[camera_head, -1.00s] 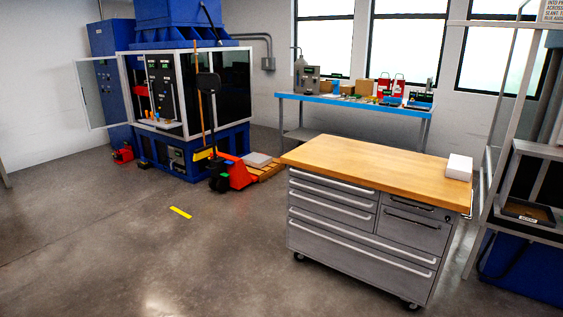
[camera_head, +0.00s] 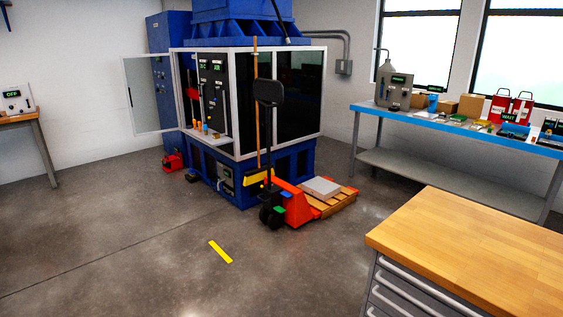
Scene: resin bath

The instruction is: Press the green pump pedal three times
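An orange pallet jack (camera_head: 298,205) stands in front of the blue machine, with a tall dark handle (camera_head: 268,130) on its left. A small green piece that looks like the pump pedal (camera_head: 279,210) shows low on the jack's front, by the dark wheels. A small blue piece (camera_head: 286,194) sits just above it. Neither of my grippers is in view, and nothing touches the green piece.
The blue machine (camera_head: 235,175) has its glass door (camera_head: 150,95) open to the left. A wood-topped drawer cabinet (camera_head: 480,245) fills the lower right. A blue bench (camera_head: 450,130) stands along the window wall. The floor left of the jack is clear around a yellow strip (camera_head: 220,251).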

